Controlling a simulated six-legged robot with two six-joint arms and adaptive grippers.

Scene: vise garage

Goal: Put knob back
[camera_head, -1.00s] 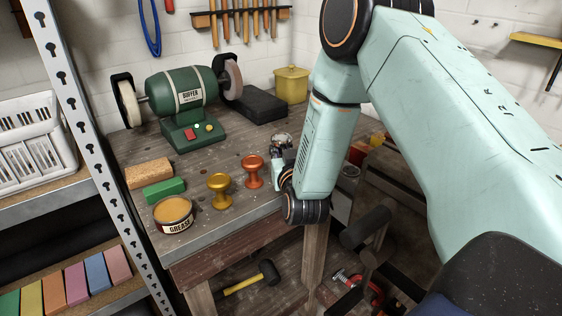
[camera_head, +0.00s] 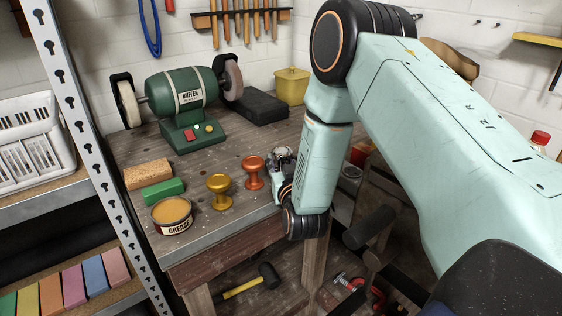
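Two knobs stand upright on the workbench (camera_head: 150,222) near its front edge. One is a gold knob (camera_head: 219,191) and the other is an orange copper knob (camera_head: 253,172) to its right. My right arm comes in from the right, and its wrist hangs at the bench's front right corner. My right gripper (camera_head: 281,160) is just right of the orange knob, partly hidden by the wrist. I cannot tell its finger opening or whether it touches the knob. My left gripper is out of view.
A grease tin (camera_head: 172,215), a green block (camera_head: 164,190) and a cork block (camera_head: 149,174) lie left of the knobs. A green buffer (camera_head: 185,100) stands behind. A yellow pot (camera_head: 292,86) stands at the back. A metal shelf post (camera_head: 88,140) rises at the left.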

